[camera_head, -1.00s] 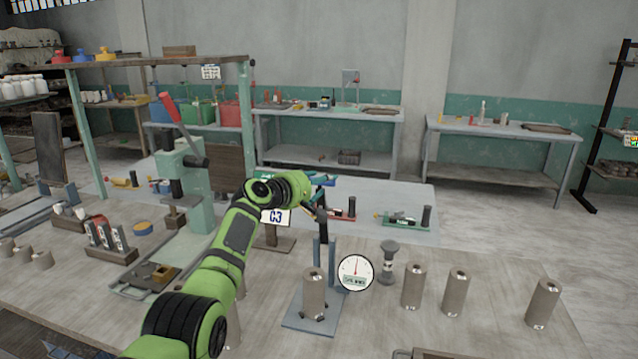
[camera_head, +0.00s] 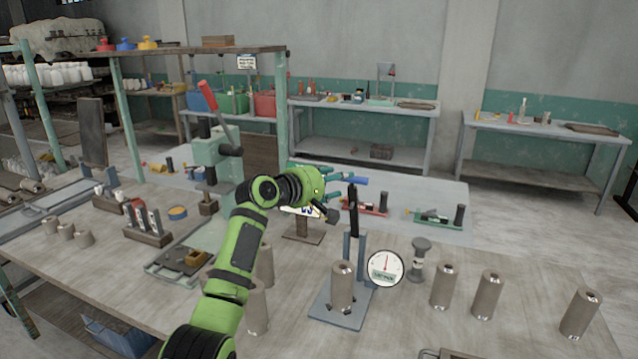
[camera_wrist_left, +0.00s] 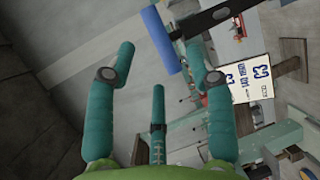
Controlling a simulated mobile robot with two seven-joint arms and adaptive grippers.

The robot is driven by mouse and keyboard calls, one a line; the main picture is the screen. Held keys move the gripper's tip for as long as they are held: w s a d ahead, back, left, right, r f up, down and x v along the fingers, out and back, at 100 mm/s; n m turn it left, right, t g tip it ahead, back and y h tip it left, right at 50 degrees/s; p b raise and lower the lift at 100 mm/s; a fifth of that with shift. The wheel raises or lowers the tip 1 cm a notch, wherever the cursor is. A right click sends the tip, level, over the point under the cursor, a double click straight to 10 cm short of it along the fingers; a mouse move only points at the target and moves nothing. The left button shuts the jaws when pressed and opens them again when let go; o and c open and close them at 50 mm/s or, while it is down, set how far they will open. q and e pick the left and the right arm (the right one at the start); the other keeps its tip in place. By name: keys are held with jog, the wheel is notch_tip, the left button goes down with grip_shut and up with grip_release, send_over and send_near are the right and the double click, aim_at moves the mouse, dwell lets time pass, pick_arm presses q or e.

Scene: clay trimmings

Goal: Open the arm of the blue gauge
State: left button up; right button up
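The blue gauge (camera_head: 330,312) stands on the front table as a blue-grey base plate with uprights and a white dial (camera_head: 384,267). A metal cylinder (camera_head: 342,288) stands on its plate. A dark lever arm (camera_head: 353,210) rises above the uprights, with a blue grip (camera_head: 361,182) near its top. The blue grip also shows large in the left wrist view (camera_wrist_left: 164,38), above and between the fingertips' directions, close to the right finger. My left gripper (camera_head: 332,177) is open and empty beside the grip, and contact is not clear. My right gripper is not in view.
A sign (camera_head: 300,212) on a stand is partly behind my left arm. Red (camera_head: 368,206) and green (camera_head: 437,217) fixtures sit behind. A grey spool-shaped piece (camera_head: 420,260) and several metal cylinders (camera_head: 443,287) stand to the right. A green press (camera_head: 214,160) is at left.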

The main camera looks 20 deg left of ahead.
pick_arm(q)
jog(key=v, duration=0.5)
jog(key=shift+s+r, duration=0.15)
jog(key=shift+r, duration=0.05)
